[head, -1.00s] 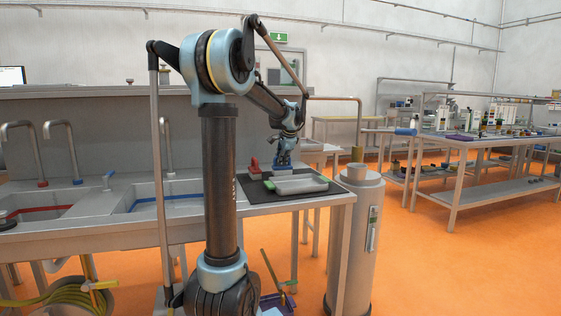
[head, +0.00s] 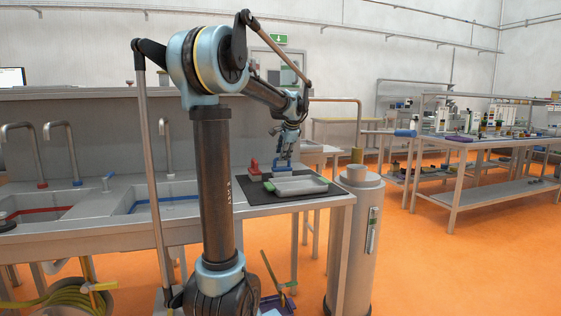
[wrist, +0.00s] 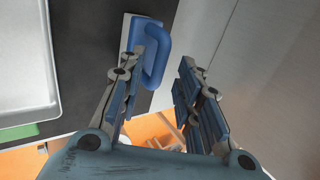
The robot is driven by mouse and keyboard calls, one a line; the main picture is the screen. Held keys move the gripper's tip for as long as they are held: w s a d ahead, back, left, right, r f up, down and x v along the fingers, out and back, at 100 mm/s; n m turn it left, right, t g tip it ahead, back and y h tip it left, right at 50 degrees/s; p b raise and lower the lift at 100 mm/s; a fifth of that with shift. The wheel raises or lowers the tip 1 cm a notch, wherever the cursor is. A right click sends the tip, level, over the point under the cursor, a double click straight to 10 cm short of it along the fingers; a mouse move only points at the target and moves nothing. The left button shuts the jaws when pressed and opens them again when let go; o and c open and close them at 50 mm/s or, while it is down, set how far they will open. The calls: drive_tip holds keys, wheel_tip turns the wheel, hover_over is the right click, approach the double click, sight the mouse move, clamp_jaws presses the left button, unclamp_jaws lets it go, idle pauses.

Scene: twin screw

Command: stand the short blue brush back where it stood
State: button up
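The short blue brush (head: 283,165) stands at the back of the dark mat (head: 325,199), its handle upward. In the wrist view the blue brush (wrist: 155,62) shows its loop handle, with a pale strip along one side. My gripper (head: 289,143) is just above the brush in the head view. In the wrist view my gripper (wrist: 165,58) is open, with nothing held between its fingers. The left finger overlaps part of the brush in the picture; whether it touches cannot be told.
A red brush (head: 254,168) stands left of the blue one. A pale grey tray (head: 300,186) lies in front, with a green item (head: 268,186) at its left end. Sinks lie to the left. A grey cylinder (head: 356,230) stands right of the counter.

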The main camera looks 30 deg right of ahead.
drive_tip(key=d+v, duration=0.1)
drive_tip(key=v, duration=0.6)
drive_tip(key=shift+a, duration=0.5)
